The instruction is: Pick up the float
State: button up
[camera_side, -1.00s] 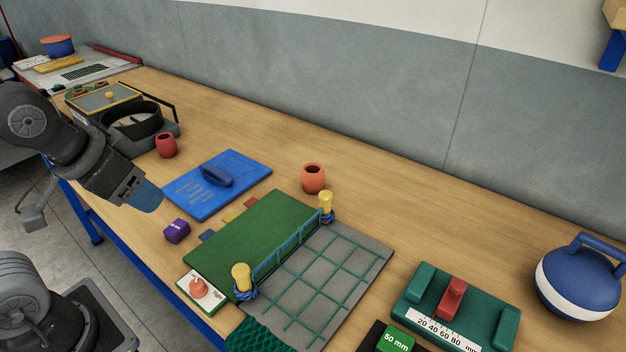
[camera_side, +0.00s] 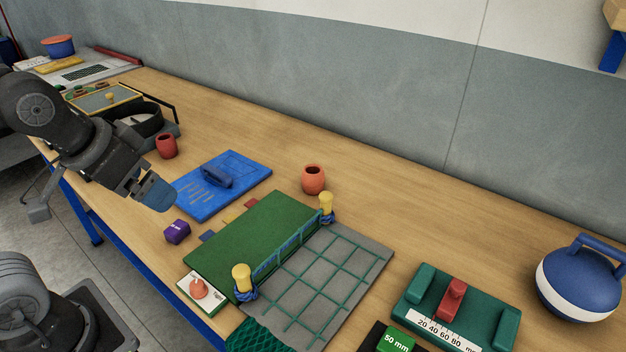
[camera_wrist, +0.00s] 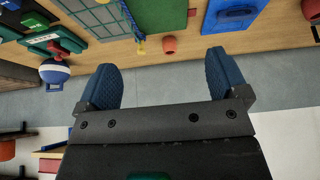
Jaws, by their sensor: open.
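An orange-red barrel-shaped float (camera_side: 313,179) with a dark hole in its top stands upright on the wooden bench behind the green mat. In the wrist view it shows beyond the fingertips, near the middle (camera_wrist: 170,45). A second, similar red float (camera_side: 166,146) stands farther left, beside the black ring fixture. My gripper (camera_side: 158,195) is above the bench's front left edge, well apart from both floats. In the wrist view my gripper (camera_wrist: 165,68) has its two blue pads wide apart with nothing between them.
A blue board (camera_side: 245,180) with a raised handle lies between my gripper and the nearer float. A green mat (camera_side: 225,250) with yellow posts and netting is in front. A purple cube (camera_side: 177,232) sits near the edge. A blue-white ball (camera_side: 580,280) stands right. Bench behind the float is clear.

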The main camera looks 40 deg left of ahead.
jog(key=w+r+n+g, duration=0.1)
jog(key=w+r, duration=0.4)
jog(key=w, duration=0.7)
jog(key=n+g, duration=0.3)
send_over(313, 177)
jog(key=a, duration=0.1)
notch_tip(313, 177, down, 14)
jog(key=shift+y, duration=0.3)
jog(key=f, duration=0.3)
jog(key=w+f, duration=0.1)
jog(key=f, duration=0.1)
jog(key=w+f, duration=0.1)
jog(key=f, duration=0.2)
jog(key=shift+a+f, duration=0.25)
jog(key=shift+f, duration=2.8)
jog(key=c, duration=1)
jog(key=shift+r, duration=0.1)
